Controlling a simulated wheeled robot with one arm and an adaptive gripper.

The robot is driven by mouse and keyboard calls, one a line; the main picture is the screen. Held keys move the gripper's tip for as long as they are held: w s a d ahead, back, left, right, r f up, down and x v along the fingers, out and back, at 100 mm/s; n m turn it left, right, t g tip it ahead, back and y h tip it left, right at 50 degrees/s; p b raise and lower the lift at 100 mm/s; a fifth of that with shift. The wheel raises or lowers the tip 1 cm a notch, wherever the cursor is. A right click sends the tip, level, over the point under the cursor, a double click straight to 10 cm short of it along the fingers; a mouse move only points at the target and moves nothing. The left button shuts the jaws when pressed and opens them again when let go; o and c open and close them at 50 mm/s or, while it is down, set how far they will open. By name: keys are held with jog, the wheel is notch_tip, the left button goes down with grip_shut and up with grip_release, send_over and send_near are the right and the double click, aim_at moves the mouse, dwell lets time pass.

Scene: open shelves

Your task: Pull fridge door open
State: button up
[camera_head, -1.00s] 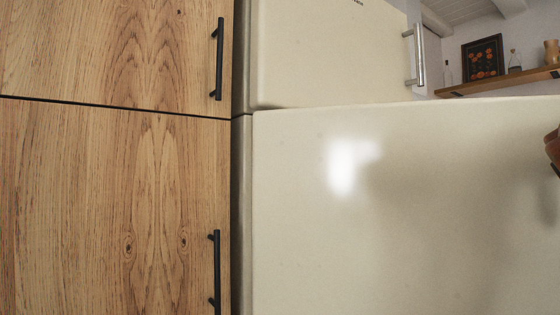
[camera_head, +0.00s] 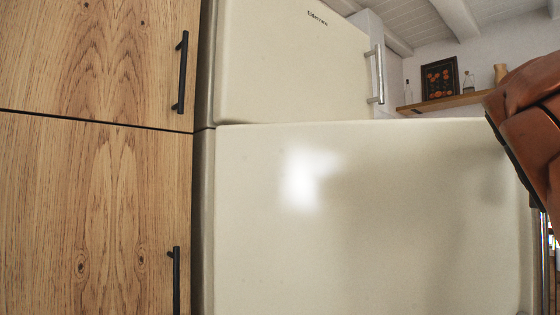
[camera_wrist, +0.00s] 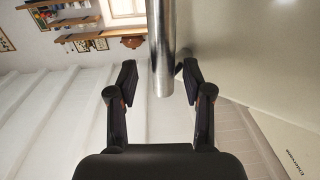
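The cream fridge's large lower door (camera_head: 370,220) reaches well past the right edge of the shut upper door (camera_head: 290,65). It appears swung out toward me, hinged at the left. In the wrist view, a round metal handle bar (camera_wrist: 162,45) comes down from the top and ends between the fingers of my gripper (camera_wrist: 158,82). The two dark fingers are apart, with a visible gap on each side of the bar; any contact cannot be made out. In the head view the gripper is hidden; my orange arm crosses the right edge.
Wooden cabinets (camera_head: 95,60) with black handles (camera_head: 182,72) stand flush at the left. The upper door has its own metal handle (camera_head: 376,74). A wall shelf (camera_head: 440,103) with a picture (camera_head: 438,78) and bottles is at the back right.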

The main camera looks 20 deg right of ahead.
jog(key=shift+s+r, duration=0.1)
jog(key=shift+r, duration=2.15)
